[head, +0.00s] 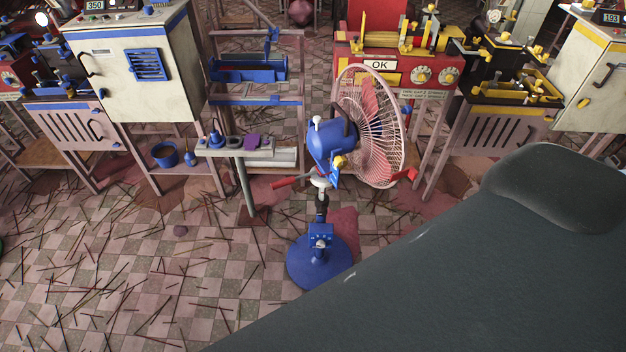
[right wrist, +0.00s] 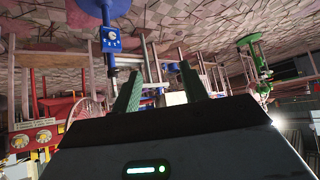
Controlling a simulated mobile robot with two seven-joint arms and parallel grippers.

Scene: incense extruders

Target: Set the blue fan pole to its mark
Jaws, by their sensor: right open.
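The blue fan (head: 332,145) stands upright on a round blue base (head: 303,268) on the tiled floor in the head view. Its short pole (head: 322,205) rises from a blue block (head: 320,236) to a pale collar (head: 320,183) with red handles under the motor. I cannot make out the mark. The right wrist view is upside down; the fan's blue block (right wrist: 111,39) and pole (right wrist: 112,65) show there, left of the fingers. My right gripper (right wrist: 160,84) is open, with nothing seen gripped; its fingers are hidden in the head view. My left gripper is not in view.
A small stand (head: 240,152) with parts is close left of the fan. A red machine (head: 395,75) with yellow parts is behind it, and a pale cabinet (head: 130,60) is at the left. Thin sticks litter the floor. A green fan (right wrist: 256,60) shows in the wrist view.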

